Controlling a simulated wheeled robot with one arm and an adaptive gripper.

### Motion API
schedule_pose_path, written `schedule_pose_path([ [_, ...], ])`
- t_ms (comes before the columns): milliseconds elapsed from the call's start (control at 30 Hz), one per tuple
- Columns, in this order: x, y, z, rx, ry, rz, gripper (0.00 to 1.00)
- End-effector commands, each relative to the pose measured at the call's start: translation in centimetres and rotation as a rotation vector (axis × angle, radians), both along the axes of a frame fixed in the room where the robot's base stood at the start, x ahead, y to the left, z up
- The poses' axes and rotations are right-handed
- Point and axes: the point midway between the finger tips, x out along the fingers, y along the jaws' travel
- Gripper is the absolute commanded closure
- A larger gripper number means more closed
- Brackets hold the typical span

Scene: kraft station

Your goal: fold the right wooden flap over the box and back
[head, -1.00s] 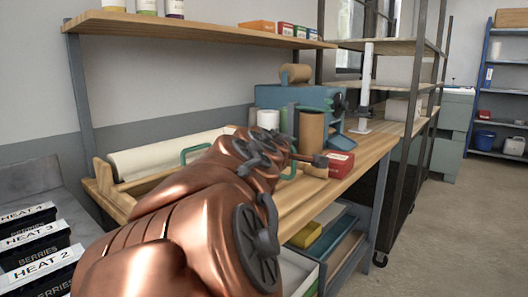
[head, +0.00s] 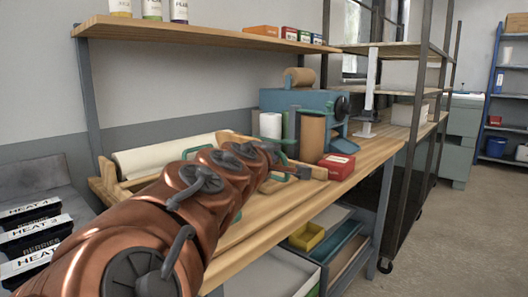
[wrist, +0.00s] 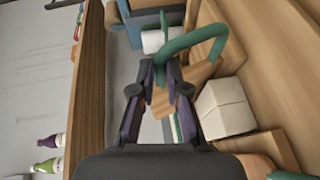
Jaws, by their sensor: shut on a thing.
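My gripper (wrist: 158,92) is over the workbench. In the wrist view its two dark fingers are closed at the near end of a curved green handle (wrist: 205,38). A wooden flap (wrist: 172,98) shows just beyond and between the fingers, tilted in the picture. A pale, closed box (wrist: 224,108) lies to the right of the fingers, beside wooden boards. In the head view my arm hides the box. A wooden piece (head: 309,170) and a green handle (head: 285,172) show past my gripper; the exact grip is hidden there.
A long paper roll (head: 150,160) lies at the left. A wooden shelf (head: 200,33) hangs above.

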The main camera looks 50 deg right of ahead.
Motion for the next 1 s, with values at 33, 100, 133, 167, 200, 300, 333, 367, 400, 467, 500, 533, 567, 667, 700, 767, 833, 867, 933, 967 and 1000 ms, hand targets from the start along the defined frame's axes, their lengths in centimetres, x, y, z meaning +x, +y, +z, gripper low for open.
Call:
schedule_pose_path([
  [33, -0.39, -0.36, -0.85, 0.013, 0.004, -0.014, 1.00],
  [100, -0.59, -0.47, -0.98, 0.015, 0.004, -0.020, 1.00],
  [133, -0.65, -0.50, -1.02, 0.016, 0.005, -0.022, 1.00],
  [167, -0.70, -0.53, -1.07, 0.016, 0.005, -0.023, 1.00],
  [200, -0.75, -0.56, -1.12, 0.017, 0.006, -0.025, 1.00],
  [300, -0.83, -0.62, -1.26, 0.019, 0.006, -0.027, 1.00],
  [333, -0.84, -0.63, -1.28, 0.019, 0.007, -0.028, 1.00],
  [367, -0.85, -0.64, -1.31, 0.020, 0.007, -0.028, 1.00],
  [400, -0.86, -0.65, -1.34, 0.020, 0.007, -0.029, 1.00],
  [467, -0.89, -0.68, -1.40, 0.021, 0.007, -0.029, 1.00],
  [500, -0.89, -0.72, -1.43, 0.021, 0.008, -0.030, 1.00],
  [533, -0.90, -0.76, -1.47, 0.022, 0.008, -0.030, 1.00],
  [567, -0.92, -0.80, -1.48, 0.022, 0.008, -0.031, 0.84],
  [667, -0.90, -0.82, -1.44, 0.021, 0.008, -0.030, 0.74],
  [700, -0.86, -0.73, -1.36, 0.020, 0.008, -0.029, 0.69],
  [767, -0.81, -0.60, -1.22, 0.017, 0.007, -0.027, 0.63],
  [833, -0.75, -0.50, -1.07, 0.015, 0.006, -0.024, 0.61],
  [867, -0.73, -0.48, -1.01, 0.014, 0.006, -0.024, 0.61],
  [933, -0.69, -0.44, -0.90, 0.012, 0.005, -0.022, 0.61],
  [967, -0.67, -0.43, -0.86, 0.011, 0.004, -0.021, 0.61],
  [1000, -0.66, -0.41, -0.82, 0.011, 0.004, -0.021, 0.61],
])
